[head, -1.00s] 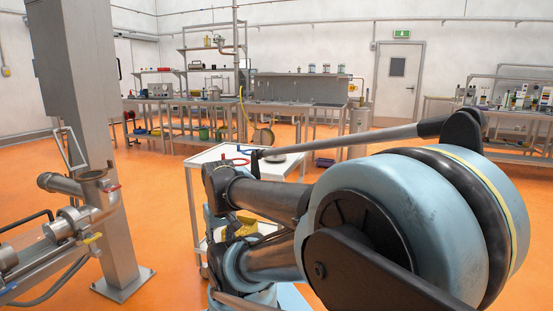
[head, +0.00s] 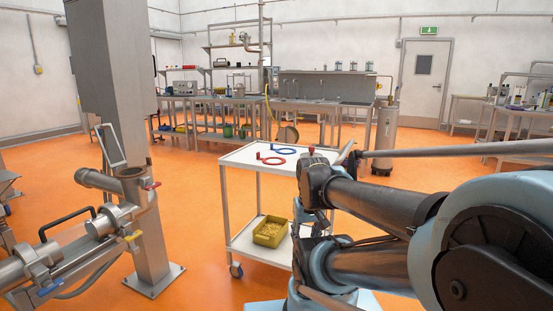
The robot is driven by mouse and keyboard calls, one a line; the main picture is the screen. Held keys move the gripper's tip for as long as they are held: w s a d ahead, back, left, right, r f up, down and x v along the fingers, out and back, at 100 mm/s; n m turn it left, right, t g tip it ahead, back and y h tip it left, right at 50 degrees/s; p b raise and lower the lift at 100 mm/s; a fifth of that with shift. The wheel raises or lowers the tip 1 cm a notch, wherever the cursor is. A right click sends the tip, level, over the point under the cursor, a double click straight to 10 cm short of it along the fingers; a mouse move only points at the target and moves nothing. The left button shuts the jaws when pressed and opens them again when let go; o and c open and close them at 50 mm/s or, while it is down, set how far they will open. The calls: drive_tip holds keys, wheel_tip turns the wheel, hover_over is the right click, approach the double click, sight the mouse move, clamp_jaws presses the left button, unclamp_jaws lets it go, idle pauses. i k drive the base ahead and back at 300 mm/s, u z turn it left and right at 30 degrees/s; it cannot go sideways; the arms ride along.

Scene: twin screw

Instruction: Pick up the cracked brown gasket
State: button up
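I cannot make out a brown gasket in the head view. The white cart (head: 240,157) stands ahead of me, left of my arm. On its top lie a red ring with a handle (head: 271,160) and a blue ring with a handle (head: 290,149) behind it. The right part of the cart top is hidden behind my arm. My arm fills the right side of the view, and I cannot make out my gripper or its fingers.
A yellow bin (head: 270,232) with small contents sits on the cart's lower shelf. A grey column (head: 148,200) and steel pipework (head: 100,225) stand at the left. Workbenches (head: 235,100) line the back. Open orange floor (head: 200,205) lies between column and cart.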

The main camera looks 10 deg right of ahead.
sight(147, 159)
drive_tip(key=u, duration=1.25)
drive_tip(key=k, duration=0.6)
drive_tip(key=z, duration=0.4)
drive_tip(key=i, duration=1.6)
drive_tip(key=z, duration=0.05)
